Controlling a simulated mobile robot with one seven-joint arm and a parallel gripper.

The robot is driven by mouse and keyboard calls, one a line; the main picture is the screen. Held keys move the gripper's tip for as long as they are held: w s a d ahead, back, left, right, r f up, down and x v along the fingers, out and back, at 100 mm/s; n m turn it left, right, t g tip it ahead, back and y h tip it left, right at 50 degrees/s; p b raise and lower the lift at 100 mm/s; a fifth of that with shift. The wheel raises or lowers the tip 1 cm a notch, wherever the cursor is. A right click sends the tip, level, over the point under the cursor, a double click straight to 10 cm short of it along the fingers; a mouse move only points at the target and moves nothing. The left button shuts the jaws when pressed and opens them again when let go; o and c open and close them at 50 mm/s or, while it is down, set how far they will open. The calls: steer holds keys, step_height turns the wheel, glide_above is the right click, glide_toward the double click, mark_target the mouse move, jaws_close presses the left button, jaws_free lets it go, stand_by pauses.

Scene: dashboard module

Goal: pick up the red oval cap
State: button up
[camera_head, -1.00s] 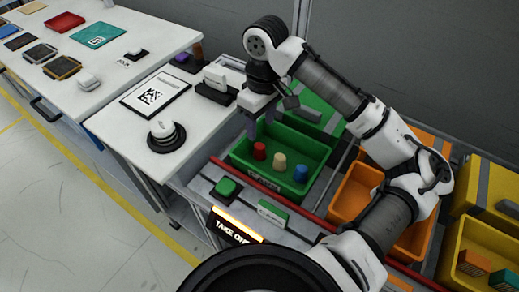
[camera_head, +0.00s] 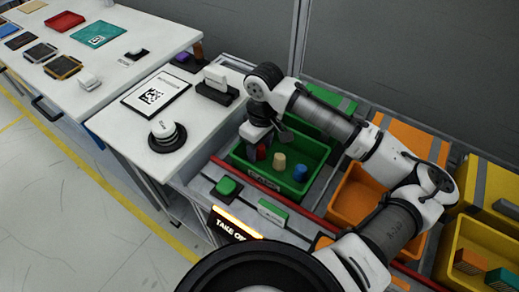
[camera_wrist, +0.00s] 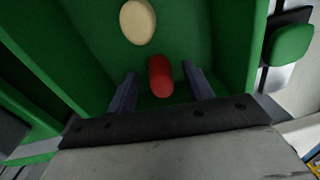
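The red oval cap (camera_wrist: 160,78) stands in the green bin (camera_head: 305,185). In the wrist view it lies between the two fingers of my gripper (camera_wrist: 161,88), with a gap on each side. My gripper is open and lowered into the bin around the cap. In the head view the red cap (camera_head: 261,152) is partly hidden by my gripper (camera_head: 257,150). A cream cap (camera_head: 279,161) and a blue cap (camera_head: 300,173) stand to its right in the same bin. The cream cap also shows ahead of the fingers in the wrist view (camera_wrist: 137,21).
The bin's walls stand close around my gripper. An orange bin (camera_head: 352,197) and a yellow bin (camera_head: 465,240) are to the right. A green button (camera_head: 227,187) sits in front of the green bin. A white table (camera_head: 135,130) with a knob and holders is at left.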

steer(key=c, duration=1)
steer(key=shift+r, duration=0.15)
step_height(320, 180, up, 20)
steer(key=shift+f, duration=0.1)
